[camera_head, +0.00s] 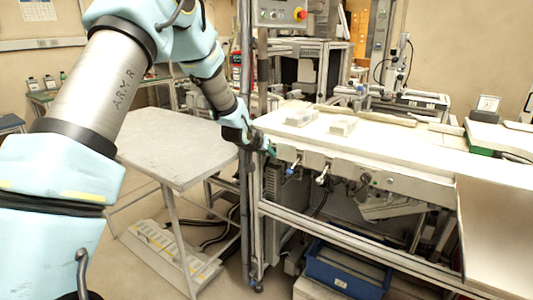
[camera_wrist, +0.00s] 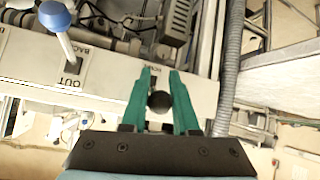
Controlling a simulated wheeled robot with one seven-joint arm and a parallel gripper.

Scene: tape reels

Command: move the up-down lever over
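A lever with a dark round knob (camera_wrist: 158,100) shows between the two green fingers of my gripper (camera_wrist: 160,88) in the wrist view. The fingers stand apart, one on each side of the knob, and the knob about fills the gap. I cannot tell whether they press on it. In the head view my gripper (camera_head: 270,150) is at the left end of the machine's front panel (camera_head: 405,185) and hides this knob. The label by it is partly covered.
A lever with a blue knob (camera_wrist: 56,17) and a plate marked OUT and BACK is beside my gripper; it also shows in the head view (camera_head: 291,170). A white lever (camera_head: 322,178) is further right. A grey hose (camera_wrist: 229,70) and post (camera_head: 245,120) stand close by. A grey table (camera_head: 175,145) is left.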

